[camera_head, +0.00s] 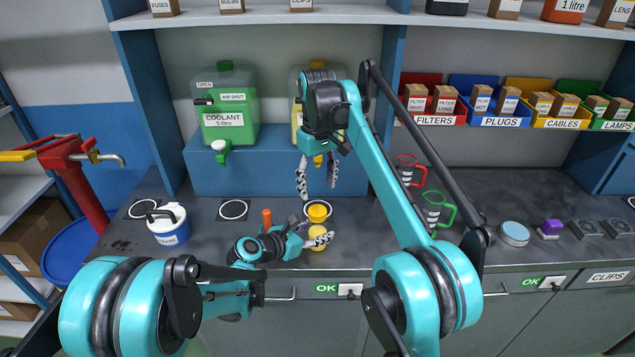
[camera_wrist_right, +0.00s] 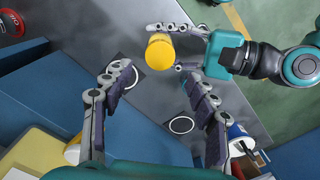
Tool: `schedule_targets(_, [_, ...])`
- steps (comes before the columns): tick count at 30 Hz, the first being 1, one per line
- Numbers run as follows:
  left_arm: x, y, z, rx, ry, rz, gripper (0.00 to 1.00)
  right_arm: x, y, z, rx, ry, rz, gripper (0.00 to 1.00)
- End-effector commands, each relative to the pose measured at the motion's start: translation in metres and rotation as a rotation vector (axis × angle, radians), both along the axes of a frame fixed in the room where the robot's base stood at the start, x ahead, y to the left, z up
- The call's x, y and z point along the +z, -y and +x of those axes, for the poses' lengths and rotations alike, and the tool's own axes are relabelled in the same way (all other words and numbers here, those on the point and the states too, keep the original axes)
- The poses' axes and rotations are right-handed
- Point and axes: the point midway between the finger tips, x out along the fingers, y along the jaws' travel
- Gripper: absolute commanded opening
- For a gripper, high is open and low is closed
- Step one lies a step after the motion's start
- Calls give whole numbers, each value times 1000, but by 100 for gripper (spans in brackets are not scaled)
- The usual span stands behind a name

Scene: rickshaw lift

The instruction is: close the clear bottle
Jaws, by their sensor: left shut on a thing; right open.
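A yellow-looking vessel (camera_head: 318,237), which I take for the clear bottle with yellow contents, is at the counter's front. My left gripper (camera_head: 318,241) is shut on it from the left, its fingers covering part of the middle. In the right wrist view the vessel (camera_wrist_right: 160,54) shows as a round yellow shape between the left gripper's fingers (camera_wrist_right: 180,48). I cannot tell whether a cap sits on it. My right gripper (camera_head: 317,182) is open and empty above and behind it, pointing down in front of the yellow tank. Its fingers (camera_wrist_right: 160,95) are spread over the counter.
A green coolant tank (camera_head: 228,105) stands on a blue block (camera_head: 265,175). A white-and-blue jug (camera_head: 168,226) is at the left. An orange upright thing (camera_head: 267,217) stands behind my left gripper. Red (camera_head: 407,170) and green-handled (camera_head: 433,208) jugs are at the right. Circle marks (camera_head: 233,209) lie on the counter.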

Motion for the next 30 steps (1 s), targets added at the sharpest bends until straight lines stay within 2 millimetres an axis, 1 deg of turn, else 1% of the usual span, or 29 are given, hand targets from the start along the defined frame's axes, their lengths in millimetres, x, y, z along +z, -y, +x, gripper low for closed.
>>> schedule_targets(3, [0,0,0,0,0,0,0,3,0,0,119,0,0,58])
schedule_targets(6, [0,0,0,0,0,0,0,5,0,0,168,0,0,58])
schedule_targets(18, [0,0,0,0,0,0,0,2,0,0,179,0,0,58])
schedule_targets(20, [0,0,0,0,0,0,0,-2,0,0,178,0,0,58])
schedule_targets(23, [0,0,0,0,0,0,0,-14,0,0,178,0,0,58])
schedule_targets(30, [0,0,0,0,0,0,0,-52,0,-1,178,0,0,58])
